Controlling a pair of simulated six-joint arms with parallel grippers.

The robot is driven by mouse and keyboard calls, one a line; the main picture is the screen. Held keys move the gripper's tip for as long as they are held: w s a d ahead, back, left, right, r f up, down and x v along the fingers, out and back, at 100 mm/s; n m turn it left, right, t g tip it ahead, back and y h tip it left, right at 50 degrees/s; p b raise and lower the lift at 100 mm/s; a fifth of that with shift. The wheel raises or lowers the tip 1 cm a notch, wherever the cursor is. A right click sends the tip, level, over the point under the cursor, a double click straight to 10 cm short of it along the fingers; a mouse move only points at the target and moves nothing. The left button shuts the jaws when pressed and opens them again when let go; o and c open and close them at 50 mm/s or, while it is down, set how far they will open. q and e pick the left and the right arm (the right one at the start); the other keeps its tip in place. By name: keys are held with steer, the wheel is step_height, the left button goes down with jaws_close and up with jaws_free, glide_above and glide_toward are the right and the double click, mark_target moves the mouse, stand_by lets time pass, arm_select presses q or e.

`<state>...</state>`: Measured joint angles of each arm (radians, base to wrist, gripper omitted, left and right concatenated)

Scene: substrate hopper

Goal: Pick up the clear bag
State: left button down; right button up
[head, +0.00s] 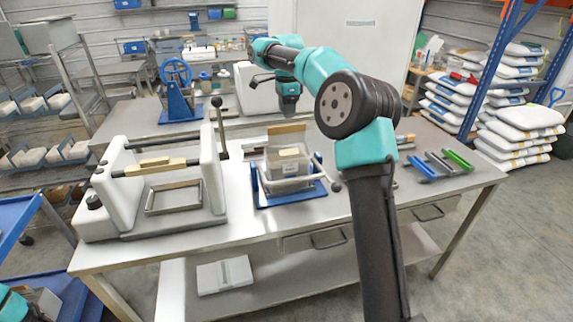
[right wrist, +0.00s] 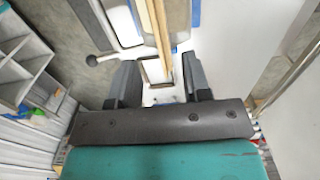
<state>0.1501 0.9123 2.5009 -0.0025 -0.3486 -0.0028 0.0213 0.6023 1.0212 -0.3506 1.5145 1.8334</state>
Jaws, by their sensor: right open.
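A pale, see-through item that looks like the clear bag (head: 288,163) stands upright in a blue-based stand (head: 291,199) at the middle of the table in the head view. A tan panel (head: 287,131) rises behind it. My right gripper (head: 289,112) points down above and behind this stand. In the right wrist view, my right gripper (right wrist: 160,78) is open, its two dark fingers apart. A tan-edged bar (right wrist: 157,30) shows beyond and between them; I cannot make out the bag there. My left gripper is not in view; only a teal part of that arm shows at bottom left.
A white machine (head: 152,190) with an upright lever stands left of the stand. A blue press (head: 178,95) is behind it. Blue and green tools (head: 440,163) lie at the right of the table (head: 250,238). Stacked white sacks (head: 515,135) stand at the right.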

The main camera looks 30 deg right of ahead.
mark_target(287, 129)
steer(key=shift+f, duration=2.2)
steer(key=shift+w+f, duration=0.1)
steer(key=shift+f, duration=2.5)
